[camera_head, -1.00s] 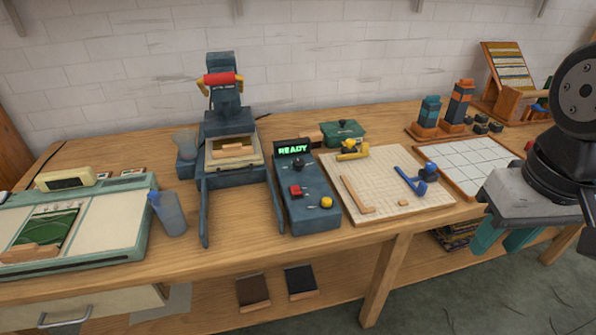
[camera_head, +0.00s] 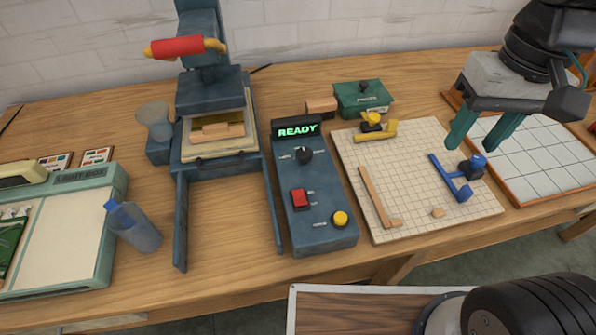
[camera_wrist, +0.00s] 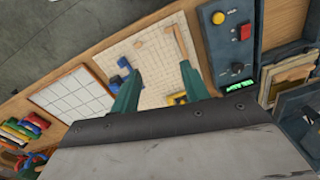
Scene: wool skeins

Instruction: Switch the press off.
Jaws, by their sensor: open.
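The press (camera_head: 212,110) stands on the bench left of centre in the head view, with a red handle (camera_head: 178,47) raised on its arm. Its blue control box (camera_head: 318,225) lies to its right. The box has a lit green READY display (camera_head: 297,130), a black knob (camera_head: 304,156), a red switch (camera_head: 299,198) and a yellow button (camera_head: 340,218). The control box also shows upside down in the wrist view (camera_wrist: 222,48).
A gridded board (camera_head: 408,220) with yellow and blue tools lies right of the control box. A green tin (camera_head: 360,98) stands behind. A spray bottle (camera_head: 132,226) and light box (camera_head: 75,245) are at left. A white tiled panel (camera_head: 530,165) is at right.

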